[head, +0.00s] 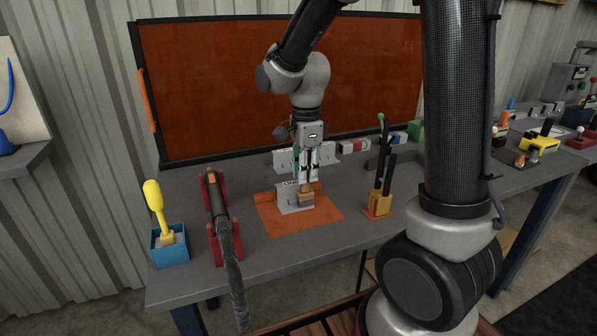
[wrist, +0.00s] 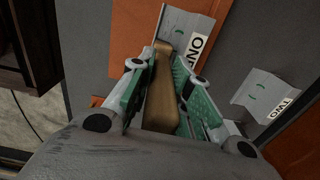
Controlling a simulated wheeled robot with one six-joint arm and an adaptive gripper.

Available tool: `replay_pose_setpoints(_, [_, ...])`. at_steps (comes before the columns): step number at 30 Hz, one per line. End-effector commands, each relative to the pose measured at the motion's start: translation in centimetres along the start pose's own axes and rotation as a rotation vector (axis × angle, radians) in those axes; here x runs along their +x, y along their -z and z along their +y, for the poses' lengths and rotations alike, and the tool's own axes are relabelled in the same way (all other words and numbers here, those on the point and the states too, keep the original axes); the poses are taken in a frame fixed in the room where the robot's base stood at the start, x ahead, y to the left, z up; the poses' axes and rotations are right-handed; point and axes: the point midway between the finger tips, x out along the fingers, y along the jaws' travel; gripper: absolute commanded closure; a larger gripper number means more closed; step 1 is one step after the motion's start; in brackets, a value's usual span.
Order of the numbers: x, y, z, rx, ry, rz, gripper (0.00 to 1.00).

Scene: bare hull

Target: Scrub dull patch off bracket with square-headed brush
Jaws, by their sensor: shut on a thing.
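My gripper (head: 308,176) is shut on a wooden brush (head: 306,199), holding it low at the front right of bracket ONE (head: 286,199). In the wrist view, my gripper (wrist: 164,62) has its green pads on both sides of the brush's tan wooden body (wrist: 161,95). The grey bracket ONE (wrist: 178,22) lies just beyond the brush end there, on the orange mat (wrist: 133,30). I cannot tell whether the brush touches the bracket; its bristles are hidden. A small greenish mark shows on the bracket; I cannot make out a dull patch.
Bracket TWO (wrist: 258,90) stands behind the mat (head: 318,217). A yellow-handled brush (head: 154,197) stands in a blue box (head: 170,252) at left, beside a dark hose tool (head: 217,195) on red supports. The front bench strip is clear.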

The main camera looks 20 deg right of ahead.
Motion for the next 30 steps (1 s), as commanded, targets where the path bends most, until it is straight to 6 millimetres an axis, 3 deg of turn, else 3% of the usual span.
replay_pose_setpoints(7, [0.0, -0.1, 0.0, -0.002, 0.000, 0.000, 1.00])
replay_pose_setpoints(30, [0.1, -4.5, 0.1, -0.003, -0.003, 0.000, 1.00])
